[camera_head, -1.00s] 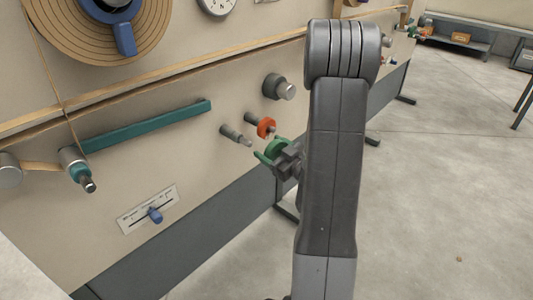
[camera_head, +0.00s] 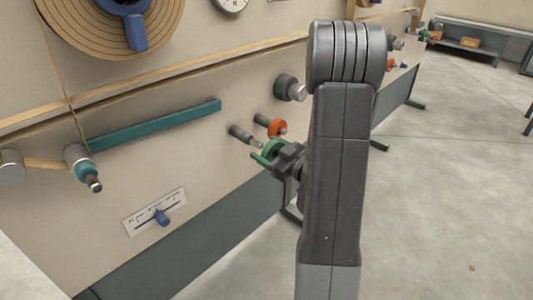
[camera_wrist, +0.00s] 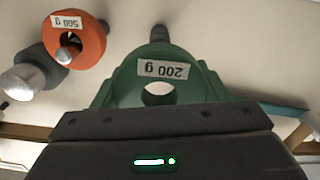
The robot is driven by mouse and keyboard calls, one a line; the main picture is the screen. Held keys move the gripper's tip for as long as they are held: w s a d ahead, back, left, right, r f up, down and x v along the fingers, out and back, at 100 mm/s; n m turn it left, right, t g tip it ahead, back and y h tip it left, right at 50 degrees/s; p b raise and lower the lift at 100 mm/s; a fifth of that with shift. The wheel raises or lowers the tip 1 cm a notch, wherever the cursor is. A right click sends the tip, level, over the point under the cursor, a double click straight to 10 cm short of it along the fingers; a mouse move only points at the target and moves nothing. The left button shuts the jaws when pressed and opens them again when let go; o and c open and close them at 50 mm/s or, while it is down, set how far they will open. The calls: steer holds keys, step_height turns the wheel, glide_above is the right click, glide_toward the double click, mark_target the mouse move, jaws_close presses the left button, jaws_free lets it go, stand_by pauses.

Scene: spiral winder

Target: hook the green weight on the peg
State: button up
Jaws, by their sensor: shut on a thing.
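The green weight (camera_head: 271,148) is held in my gripper (camera_head: 282,159) in front of the panel. In the wrist view the green weight (camera_wrist: 160,75) is labelled 200 g, has a round hole, and fills the middle. My gripper (camera_wrist: 160,122) is shut on its near part. A bare grey peg (camera_head: 243,134) sticks out of the panel just left of and above the weight in the head view. In the wrist view the peg (camera_wrist: 160,33) shows just beyond the weight's top edge. The weight appears off the peg; the exact gap cannot be told.
An orange 500 g weight (camera_head: 276,127) hangs on a neighbouring peg, close to the green one. A grey roller (camera_head: 290,88) sticks out above. A teal bar (camera_head: 155,125) and a blue slider (camera_head: 161,217) are on the panel at left. Open floor lies at right.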

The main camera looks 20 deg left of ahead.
mark_target(250, 139)
steer(key=shift+w+a, duration=0.25)
steer(key=shift+a, duration=0.35)
steer(key=shift+p+x, duration=1.4)
steer(key=shift+x, duration=1.75)
steer(key=shift+a+f+b, duration=0.15)
steer(key=shift+f+b, duration=0.05)
steer(key=shift+b, duration=0.35)
steer(key=o, duration=1.8)
